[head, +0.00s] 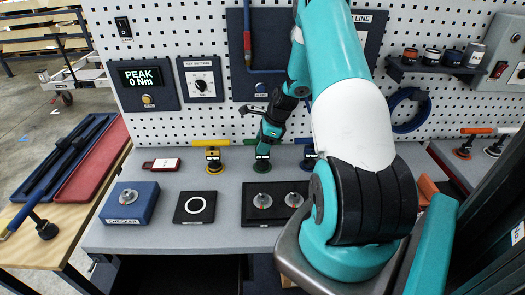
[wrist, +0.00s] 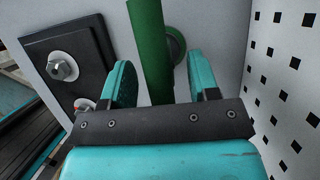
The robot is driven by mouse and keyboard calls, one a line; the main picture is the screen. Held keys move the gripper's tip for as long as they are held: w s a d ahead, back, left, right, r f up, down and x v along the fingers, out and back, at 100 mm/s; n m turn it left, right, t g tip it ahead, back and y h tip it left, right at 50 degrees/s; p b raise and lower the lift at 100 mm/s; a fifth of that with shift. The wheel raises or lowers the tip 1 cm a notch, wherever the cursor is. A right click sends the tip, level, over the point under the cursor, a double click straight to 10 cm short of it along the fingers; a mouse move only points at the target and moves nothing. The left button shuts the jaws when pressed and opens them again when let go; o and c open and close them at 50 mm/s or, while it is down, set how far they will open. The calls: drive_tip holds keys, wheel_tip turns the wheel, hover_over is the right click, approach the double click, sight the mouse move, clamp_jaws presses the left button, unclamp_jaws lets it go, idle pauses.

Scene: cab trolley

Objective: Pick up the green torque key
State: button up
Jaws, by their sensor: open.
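The green torque key (head: 262,164) stands on the grey bench at the back, between a yellow key and a blue key. Its upper part is mostly hidden by my gripper (head: 267,143) in the head view. In the wrist view, its green bar (wrist: 150,50) runs between the two teal fingers of my gripper (wrist: 163,78), with a gap visible on its right side. A round dark end (wrist: 176,48) shows beside the bar. My gripper is open around the bar and not closed on it.
The yellow key (head: 213,158) stands close on the left and the blue key (head: 309,160) close on the right. In front are a black plate with two bolts (head: 250,217), a ring plate (head: 194,207) and the blue checker box (head: 128,205). The pegboard wall (head: 215,122) rises close behind.

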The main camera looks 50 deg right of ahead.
clamp_jaws()
idle(0.3)
